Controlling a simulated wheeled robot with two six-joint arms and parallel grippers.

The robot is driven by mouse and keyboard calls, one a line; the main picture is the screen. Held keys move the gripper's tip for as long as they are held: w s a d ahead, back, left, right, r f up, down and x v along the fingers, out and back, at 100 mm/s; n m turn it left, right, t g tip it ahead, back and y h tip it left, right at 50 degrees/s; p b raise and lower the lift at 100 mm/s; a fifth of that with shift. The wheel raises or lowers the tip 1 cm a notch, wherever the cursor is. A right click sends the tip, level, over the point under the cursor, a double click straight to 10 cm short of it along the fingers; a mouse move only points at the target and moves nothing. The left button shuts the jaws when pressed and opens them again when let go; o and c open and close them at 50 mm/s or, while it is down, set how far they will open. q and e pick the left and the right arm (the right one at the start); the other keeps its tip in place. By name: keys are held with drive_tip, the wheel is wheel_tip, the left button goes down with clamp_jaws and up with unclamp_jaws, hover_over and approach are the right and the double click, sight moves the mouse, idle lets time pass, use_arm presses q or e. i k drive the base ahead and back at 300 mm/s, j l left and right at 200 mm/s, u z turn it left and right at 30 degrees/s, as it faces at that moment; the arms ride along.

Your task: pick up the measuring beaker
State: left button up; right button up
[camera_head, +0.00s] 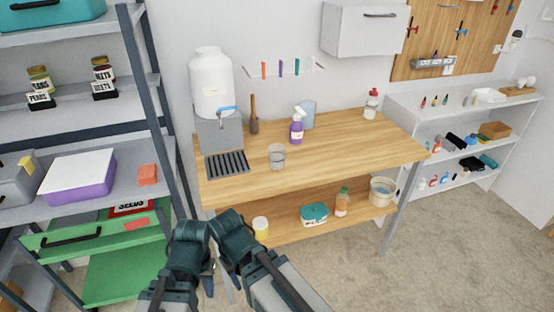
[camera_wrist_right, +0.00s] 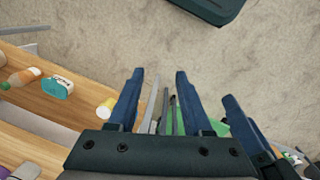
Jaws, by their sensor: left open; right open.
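The measuring beaker (camera_head: 277,156) appears to be the clear, short glass vessel standing upright on the wooden tabletop, right of the black drip grate. Both my arms come in from the bottom and sit close together in front of the table. My left gripper (camera_head: 209,268) is low, nearer to me than the table's front edge, and its fingers are partly hidden. My right gripper (camera_wrist_right: 159,72) is open and empty in the right wrist view, over the floor. Neither gripper touches the beaker.
The wooden table (camera_head: 350,150) also holds a white water dispenser (camera_head: 212,85), a purple spray bottle (camera_head: 297,128) and a bluish cylinder (camera_head: 308,115). Its lower shelf bears a teal box (camera_head: 314,214) and a bucket (camera_head: 382,191). A metal shelf unit (camera_head: 150,90) stands close at left.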

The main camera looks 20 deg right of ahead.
sight(276, 151)
drive_tip(key=i+j+z, duration=0.15)
drive_tip(key=i+j, duration=0.65)
drive_tip(key=j, duration=0.1)
